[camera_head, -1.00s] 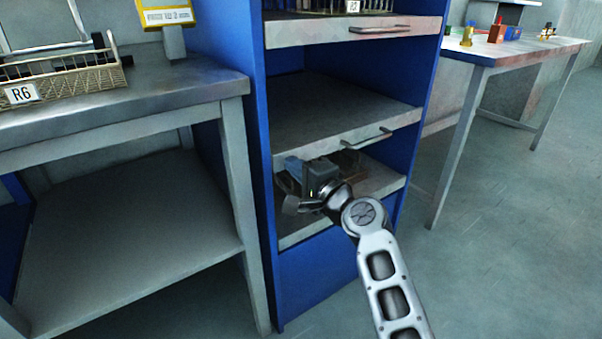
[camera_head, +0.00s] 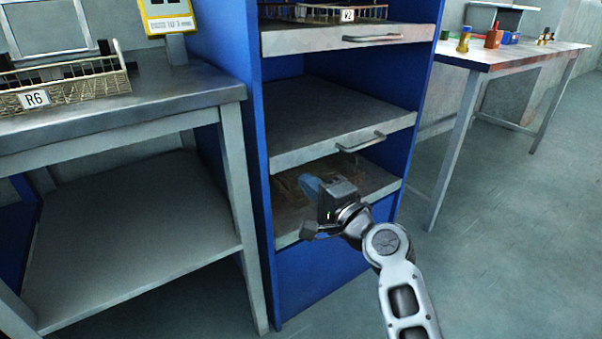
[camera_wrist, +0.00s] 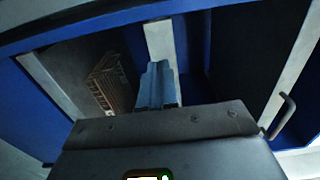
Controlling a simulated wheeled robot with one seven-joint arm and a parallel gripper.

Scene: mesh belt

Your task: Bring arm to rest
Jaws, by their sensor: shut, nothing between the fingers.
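My gripper (camera_head: 309,184) is at the front of the lower opening of the blue cabinet (camera_head: 319,275), just over the lowest shelf (camera_head: 377,184). Its blue fingers are together with nothing held between them. In the wrist view the closed fingers (camera_wrist: 157,86) point into the cabinet. My arm reaches in from the lower right of the head view. The wrist hides part of the lowest shelf.
A brownish wire basket (camera_wrist: 110,82) shows inside the cabinet in the wrist view. Shelves with handles (camera_head: 361,141) are above the gripper. A steel table (camera_head: 175,92) with a basket labelled R6 (camera_head: 72,92) stands left. Open floor (camera_head: 505,230) lies right.

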